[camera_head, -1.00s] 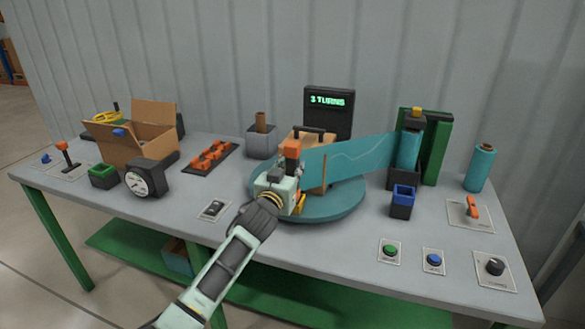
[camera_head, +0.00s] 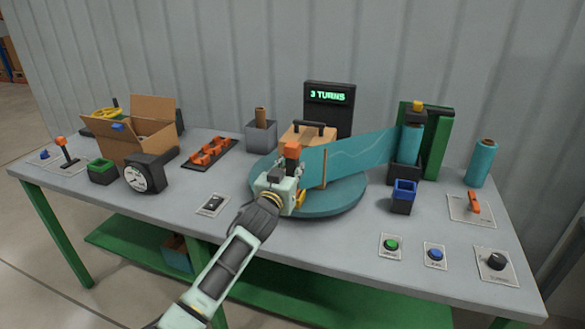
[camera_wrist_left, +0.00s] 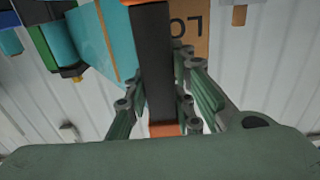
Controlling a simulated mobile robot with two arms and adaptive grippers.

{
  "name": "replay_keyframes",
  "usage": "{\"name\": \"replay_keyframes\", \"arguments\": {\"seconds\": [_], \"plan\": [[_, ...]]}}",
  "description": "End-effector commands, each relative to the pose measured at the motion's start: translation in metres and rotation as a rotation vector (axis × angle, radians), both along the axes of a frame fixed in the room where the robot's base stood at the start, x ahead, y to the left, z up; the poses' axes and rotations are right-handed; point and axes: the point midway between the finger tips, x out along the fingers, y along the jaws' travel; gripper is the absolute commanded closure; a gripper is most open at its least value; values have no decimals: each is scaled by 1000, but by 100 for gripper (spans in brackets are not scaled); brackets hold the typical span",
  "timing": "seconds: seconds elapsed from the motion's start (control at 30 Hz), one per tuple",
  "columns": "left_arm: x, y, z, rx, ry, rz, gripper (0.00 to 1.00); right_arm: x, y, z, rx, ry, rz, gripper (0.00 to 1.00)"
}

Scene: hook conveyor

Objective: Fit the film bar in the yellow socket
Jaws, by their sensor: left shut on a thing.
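My left gripper (camera_head: 287,178) is shut on an upright bar, black with orange ends, which I take as the film bar (camera_head: 292,150). In the left wrist view the film bar (camera_wrist_left: 152,60) stands between the fingers. Teal film (camera_head: 360,155) stretches from the bar rightward to the film roll (camera_head: 411,138). A yellow piece (camera_head: 299,207), perhaps the yellow socket, shows just right of the gripper over the teal turntable (camera_head: 335,198); the gripper partly hides it. I cannot tell whether the bar touches it. My right gripper is not in view.
A brown carton (camera_head: 303,134) stands on the turntable behind the gripper. A green film stand (camera_head: 437,145) and a blue-topped block (camera_head: 402,198) are to the right. An open box (camera_head: 130,140) and a gauge (camera_head: 146,174) are left. Buttons line the front right.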

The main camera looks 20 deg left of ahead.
Motion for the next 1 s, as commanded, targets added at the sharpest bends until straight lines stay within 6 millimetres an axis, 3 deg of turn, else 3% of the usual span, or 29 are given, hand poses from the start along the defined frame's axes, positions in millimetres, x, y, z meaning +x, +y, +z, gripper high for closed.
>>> {"name": "replay_keyframes", "arguments": {"seconds": [0.33, 0.37, 0.6, 1.0], "plan": [[0, 0, -3, 0, -2, 0, 100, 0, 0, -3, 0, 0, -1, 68], [0, 0, -3, 0, -2, 0, 77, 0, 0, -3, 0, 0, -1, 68], [0, 0, -3, 0, -2, 0, 56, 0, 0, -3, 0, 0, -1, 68], [-4, 0, -4, 0, -1, 0, 56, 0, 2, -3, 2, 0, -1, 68]]}}
